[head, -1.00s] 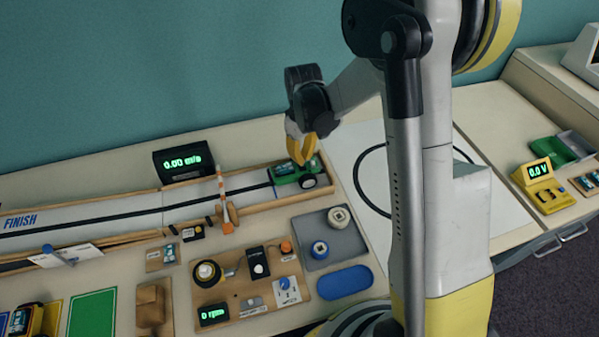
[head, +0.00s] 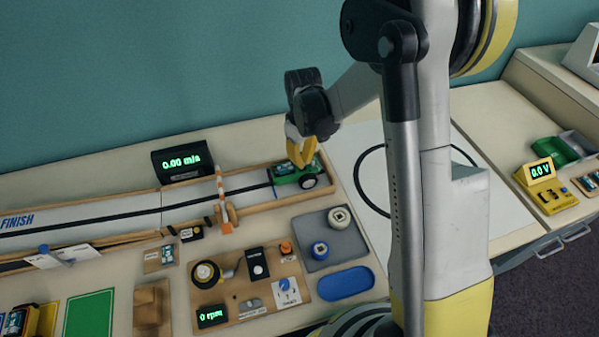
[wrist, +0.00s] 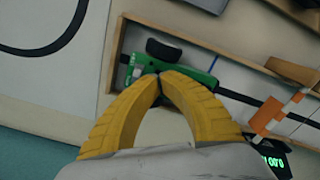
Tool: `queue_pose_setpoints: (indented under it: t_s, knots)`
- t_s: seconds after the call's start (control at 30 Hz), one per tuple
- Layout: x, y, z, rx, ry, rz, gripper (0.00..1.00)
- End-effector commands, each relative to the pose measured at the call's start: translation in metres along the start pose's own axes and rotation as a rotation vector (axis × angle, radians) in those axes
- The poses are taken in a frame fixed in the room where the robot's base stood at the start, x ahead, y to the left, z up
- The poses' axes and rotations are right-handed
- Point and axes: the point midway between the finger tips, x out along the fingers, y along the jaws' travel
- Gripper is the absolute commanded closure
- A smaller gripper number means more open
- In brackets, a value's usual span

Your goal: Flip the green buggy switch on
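The green buggy (head: 290,176) stands at the right end of the wooden-edged track, its black wheel toward the front. In the wrist view the buggy (wrist: 205,77) lies just beyond my fingertips, with a small blue and white part at its left end. My gripper (head: 302,163) is directly over the buggy, pointing down. In the wrist view its yellow fingers (wrist: 158,77) meet at the tips with nothing seen between them. The fingertips overlap the buggy's edge; I cannot tell if they touch it. The switch is not clearly visible, possibly hidden by the fingers.
An orange-and-white striped barrier (head: 223,200) stands across the track left of the buggy. A black display (head: 181,164) reading 0.00 m/s is behind the track. A grey tray (head: 345,245) and a wooden motor board (head: 235,303) lie in front. A white sheet with a black loop is to the right.

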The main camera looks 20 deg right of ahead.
Motion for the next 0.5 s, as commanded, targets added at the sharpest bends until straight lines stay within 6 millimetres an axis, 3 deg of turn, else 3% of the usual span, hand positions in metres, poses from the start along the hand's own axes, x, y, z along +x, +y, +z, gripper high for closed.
queue_pose_setpoints:
  t_s: [0.5]
  knots:
    - [0.0084,0.0,0.0,0.0,0.0,0.0,1.0]
